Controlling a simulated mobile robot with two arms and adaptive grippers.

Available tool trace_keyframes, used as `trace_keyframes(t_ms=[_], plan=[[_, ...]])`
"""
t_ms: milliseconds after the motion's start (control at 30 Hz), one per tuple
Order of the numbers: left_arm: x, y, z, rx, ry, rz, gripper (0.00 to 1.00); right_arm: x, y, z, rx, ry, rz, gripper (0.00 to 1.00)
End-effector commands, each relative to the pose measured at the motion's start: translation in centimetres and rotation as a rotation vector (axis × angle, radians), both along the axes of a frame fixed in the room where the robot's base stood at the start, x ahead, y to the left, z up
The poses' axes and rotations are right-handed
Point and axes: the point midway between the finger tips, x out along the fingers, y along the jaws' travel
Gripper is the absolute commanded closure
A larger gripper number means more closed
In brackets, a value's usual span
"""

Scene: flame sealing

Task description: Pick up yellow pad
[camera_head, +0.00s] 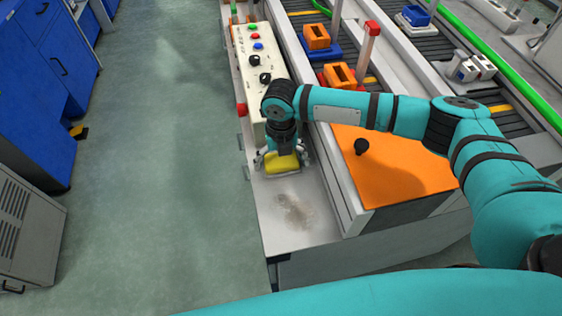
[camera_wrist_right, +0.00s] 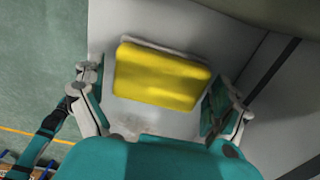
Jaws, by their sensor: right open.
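The yellow pad (camera_head: 282,164) lies on the grey metal bench top, close to its left edge. In the right wrist view the yellow pad (camera_wrist_right: 160,77) is a yellow block with a pale rim along its far side. My right gripper (camera_head: 280,158) points down over the pad. Its fingers are spread wide, one on each side of the pad, with gaps visible in the right wrist view (camera_wrist_right: 157,98). The gripper holds nothing. My right wrist hides part of the pad in the head view. My left gripper is not in view.
A cream control box (camera_head: 250,52) with buttons and knobs stands just behind the wrist. The bench surface (camera_head: 290,225) in front is clear apart from a stain. Open floor (camera_head: 165,170) lies left.

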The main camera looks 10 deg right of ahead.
Motion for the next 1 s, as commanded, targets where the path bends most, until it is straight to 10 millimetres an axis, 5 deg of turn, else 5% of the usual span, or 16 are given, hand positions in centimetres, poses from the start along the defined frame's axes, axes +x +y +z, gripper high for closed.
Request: trace_keyframes(t_ms=[67,400,767,1000], plan=[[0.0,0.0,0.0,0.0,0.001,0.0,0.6,0.0,0.0,0.0,0.0,0.0,0.0,0.03],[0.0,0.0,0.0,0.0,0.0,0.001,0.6,0.0,0.0,0.1,0.0,0.0,-0.001,0.46],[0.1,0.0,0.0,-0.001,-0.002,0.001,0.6,0.0,0.0,0.6,0.001,0.0,-0.001,0.47],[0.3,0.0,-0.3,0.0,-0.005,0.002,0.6,0.1,0.0,3.3,0.002,-0.003,-0.002,0.47]])
